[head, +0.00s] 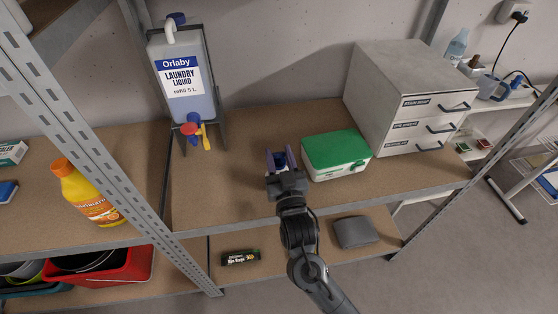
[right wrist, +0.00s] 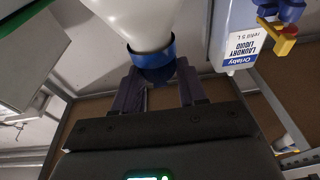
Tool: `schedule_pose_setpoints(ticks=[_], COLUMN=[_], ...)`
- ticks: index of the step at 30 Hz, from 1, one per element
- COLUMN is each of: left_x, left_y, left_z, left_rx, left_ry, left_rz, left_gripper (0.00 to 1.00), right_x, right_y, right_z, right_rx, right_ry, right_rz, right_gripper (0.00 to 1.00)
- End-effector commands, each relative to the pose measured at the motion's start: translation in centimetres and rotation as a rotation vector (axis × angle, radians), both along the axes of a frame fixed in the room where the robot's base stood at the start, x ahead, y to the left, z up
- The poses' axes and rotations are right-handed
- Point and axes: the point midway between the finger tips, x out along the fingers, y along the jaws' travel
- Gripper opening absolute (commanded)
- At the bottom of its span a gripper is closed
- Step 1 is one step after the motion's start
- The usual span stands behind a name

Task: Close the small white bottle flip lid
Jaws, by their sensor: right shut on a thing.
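The small white bottle (right wrist: 138,22) shows in the right wrist view, which appears upside down. Its white body narrows to a blue cap (right wrist: 155,62). My right gripper (right wrist: 157,88) has its two dark purple fingers on either side of the blue cap and is shut on it. In the head view, my right gripper (head: 280,155) is over the middle shelf board, with a bit of blue between its fingers. The bottle's body is hidden there. I cannot tell the flip lid's position. My left gripper is not in view.
A white box with a green lid (head: 336,150) stands close to the right of my gripper. A grey drawer cabinet (head: 385,85) is behind it. A laundry liquid jug (head: 182,85) with a tap stands at the back left. The board (head: 220,195) left of the gripper is clear.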

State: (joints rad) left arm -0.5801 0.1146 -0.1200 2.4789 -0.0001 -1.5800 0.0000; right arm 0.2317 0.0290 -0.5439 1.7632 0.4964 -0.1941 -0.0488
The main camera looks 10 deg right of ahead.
Motion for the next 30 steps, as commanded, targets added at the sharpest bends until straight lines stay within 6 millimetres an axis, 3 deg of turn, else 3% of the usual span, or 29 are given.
schedule_pose_setpoints(ticks=[2, 12, 13, 17, 30], left_x=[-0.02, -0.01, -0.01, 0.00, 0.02], left_y=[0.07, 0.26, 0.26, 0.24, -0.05], left_z=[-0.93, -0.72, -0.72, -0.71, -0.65], left_rx=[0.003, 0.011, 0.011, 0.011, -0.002], left_ry=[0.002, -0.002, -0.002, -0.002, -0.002], left_rz=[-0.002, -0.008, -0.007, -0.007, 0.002], left_gripper=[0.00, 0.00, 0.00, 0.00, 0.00], right_x=[-0.08, -0.15, -0.16, -0.15, -0.86], right_y=[-0.02, -0.02, -0.02, -0.01, -0.03], right_z=[-0.57, -0.27, -0.27, -0.25, -0.45], right_rx=[0.002, 0.001, 0.001, 0.001, 0.002], right_ry=[-0.027, -0.042, -0.042, -0.042, -0.041], right_rz=[-0.001, 0.000, 0.000, 0.000, 0.001], right_gripper=[0.11, 0.11, 0.46, 0.66, 0.68])
